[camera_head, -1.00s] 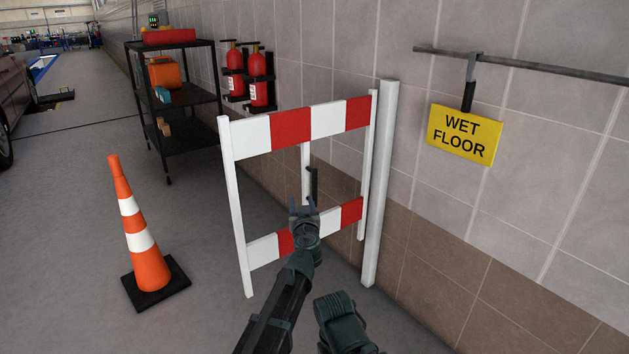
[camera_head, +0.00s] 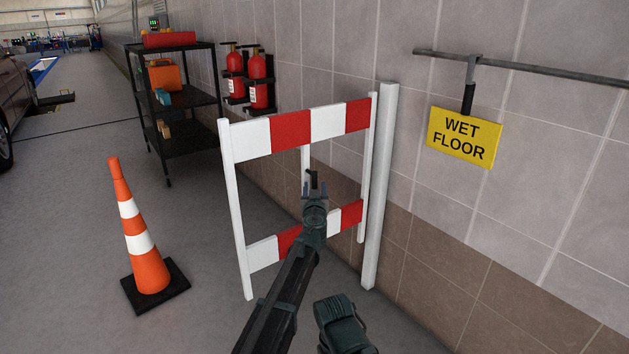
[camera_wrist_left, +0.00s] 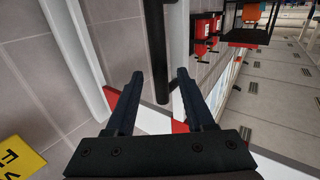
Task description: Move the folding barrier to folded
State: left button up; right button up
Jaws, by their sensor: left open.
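The folding barrier (camera_head: 290,132) has red and white boards between white legs. It stands swung out from the wall, beside a white post (camera_head: 379,190), in the head view. A dark upright bar handle (camera_head: 314,180) shows in the gap between its boards. My left gripper (camera_head: 314,187) is open at this handle, in front of the lower board, and hides part of that board. In the left wrist view, the dark bar (camera_wrist_left: 159,45) lies between the two spread fingers of the left gripper (camera_wrist_left: 160,75), with gaps on both sides.
An orange and white cone (camera_head: 140,235) stands on the floor left of the barrier. A black shelf cart (camera_head: 180,97) and red extinguishers (camera_head: 246,75) are behind it along the wall. A yellow wet floor sign (camera_head: 464,137) hangs from a rail (camera_head: 530,67) at right.

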pick_arm(q)
jog(key=w, duration=0.6)
jog(key=shift+s, duration=0.1)
grip_shut()
dwell(1.1)
